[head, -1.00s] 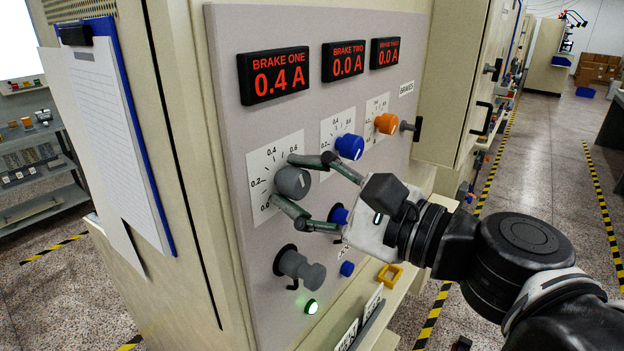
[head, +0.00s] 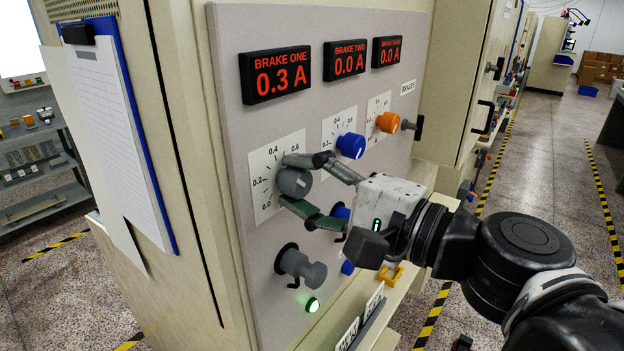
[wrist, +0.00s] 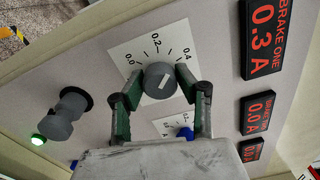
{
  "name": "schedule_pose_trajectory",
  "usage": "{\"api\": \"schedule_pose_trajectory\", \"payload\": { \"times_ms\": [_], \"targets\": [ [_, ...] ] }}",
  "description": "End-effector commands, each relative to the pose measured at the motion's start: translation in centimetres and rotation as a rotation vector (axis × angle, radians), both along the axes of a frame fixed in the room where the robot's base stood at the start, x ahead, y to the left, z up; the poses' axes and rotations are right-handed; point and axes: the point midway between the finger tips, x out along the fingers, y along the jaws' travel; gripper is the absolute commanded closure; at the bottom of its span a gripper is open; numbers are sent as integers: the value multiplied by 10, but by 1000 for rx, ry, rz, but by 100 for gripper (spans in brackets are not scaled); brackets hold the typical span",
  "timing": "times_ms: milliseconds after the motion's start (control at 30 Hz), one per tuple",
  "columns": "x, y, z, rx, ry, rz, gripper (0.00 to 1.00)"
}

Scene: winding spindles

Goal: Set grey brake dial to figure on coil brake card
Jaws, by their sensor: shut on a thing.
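The grey brake dial (head: 294,182) sits on its white scale card (head: 262,190) on the panel, below the BRAKE ONE display (head: 274,76), which reads 0.3 A. My gripper (head: 296,183) is shut on the grey dial, one finger above it and one below. In the wrist view the dial (wrist: 159,82) is between both fingertips, with a white pointer mark on its face. The scale (wrist: 132,50) shows 0.0, 0.2 and 0.4 there. I cannot pick out a coil brake card; the clipboard sheet (head: 112,125) is too small to read.
A blue dial (head: 350,146) and an orange dial (head: 387,122) sit to the right, with displays at 0.0 A above the blue one. A grey knob (head: 300,266) and a lit green button (head: 313,305) are below. A yellow piece (head: 390,277) is under my gripper.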

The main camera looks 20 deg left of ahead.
Motion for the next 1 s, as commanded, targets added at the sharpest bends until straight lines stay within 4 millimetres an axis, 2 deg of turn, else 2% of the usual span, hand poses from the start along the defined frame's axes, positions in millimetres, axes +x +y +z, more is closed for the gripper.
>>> {"api": "schedule_pose_trajectory", "payload": {
  "times_ms": [267, 300, 433, 767, 1000],
  "targets": [
    [0, 0, 0, 0, 0, 0, 94],
    [0, 0, 0, 0, 0, 0, 65],
    [0, 0, 0, 0, 0, 0, 50],
    [0, -3, 0, 0, 0, -1, 50],
    [-5, -28, 0, 0, 0, -4, 50]
  ]
}}
